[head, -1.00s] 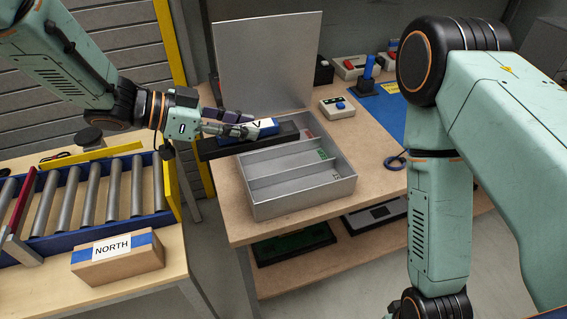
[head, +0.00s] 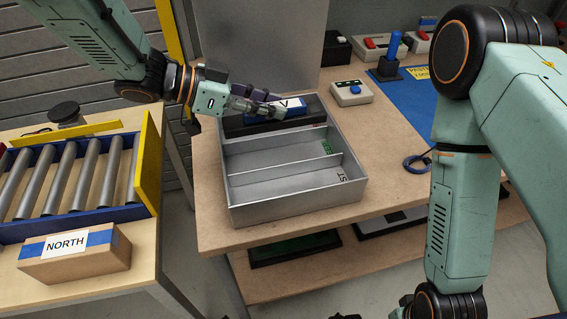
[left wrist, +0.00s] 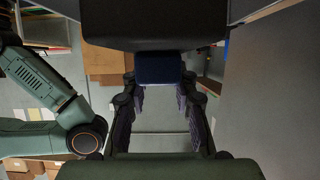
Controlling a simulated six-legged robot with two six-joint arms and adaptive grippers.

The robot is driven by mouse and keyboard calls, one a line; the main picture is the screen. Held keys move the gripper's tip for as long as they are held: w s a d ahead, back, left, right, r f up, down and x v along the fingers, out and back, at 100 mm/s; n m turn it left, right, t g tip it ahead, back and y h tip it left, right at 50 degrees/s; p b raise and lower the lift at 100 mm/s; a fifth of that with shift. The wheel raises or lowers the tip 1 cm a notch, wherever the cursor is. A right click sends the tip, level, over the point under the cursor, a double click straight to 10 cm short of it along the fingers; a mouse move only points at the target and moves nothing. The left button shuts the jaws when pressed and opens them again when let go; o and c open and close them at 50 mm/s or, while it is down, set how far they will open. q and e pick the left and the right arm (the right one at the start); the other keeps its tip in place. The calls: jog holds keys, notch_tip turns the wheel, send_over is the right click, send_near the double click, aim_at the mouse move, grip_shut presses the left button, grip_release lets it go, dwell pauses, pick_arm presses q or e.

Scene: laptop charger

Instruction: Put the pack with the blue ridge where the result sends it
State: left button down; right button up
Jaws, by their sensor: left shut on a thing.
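A long dark pack (head: 236,127) with a blue ridge (head: 290,110) and a white label showing a "V" is at the back of the grey metal tray (head: 292,207). My left gripper (head: 270,110) is shut on the ridge; the fingers hide part of the label. The pack lies along the rear compartment; I cannot tell whether it rests on the floor there. In the left wrist view the blue ridge (left wrist: 158,68) sits between the fingers. The tray's middle compartment has a green mark, the front one dark lettering; both are empty.
A blue mat (head: 412,105) lies farther right. A "NORTH" carton (head: 75,255) and roller conveyor (head: 70,175) are at left.

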pick_arm(q)
jog(key=shift+w+d+f+b, duration=0.1)
jog(key=shift+d+f+b, duration=0.15)
jog(key=shift+f, duration=0.2)
jog(key=b, duration=0.2)
send_over(273, 162)
notch_tip(273, 162, down, 6)
jog(key=shift+w+a+r, duration=0.1)
jog(key=shift+r, duration=0.1)
jog(key=shift+a+f, duration=0.1)
jog(key=shift+f, duration=0.15)
jog(key=f, duration=0.2)
jog(key=f+b, duration=0.1)
jog(key=shift+d+f, duration=0.25)
jog(key=shift+a+f, duration=0.1)
jog(key=shift+f, duration=0.15)
jog(key=shift+r, duration=0.1)
jog(key=c, duration=1.1)
grip_release()
jog(key=shift+f, duration=0.2)
jog(key=shift+o, duration=0.2)
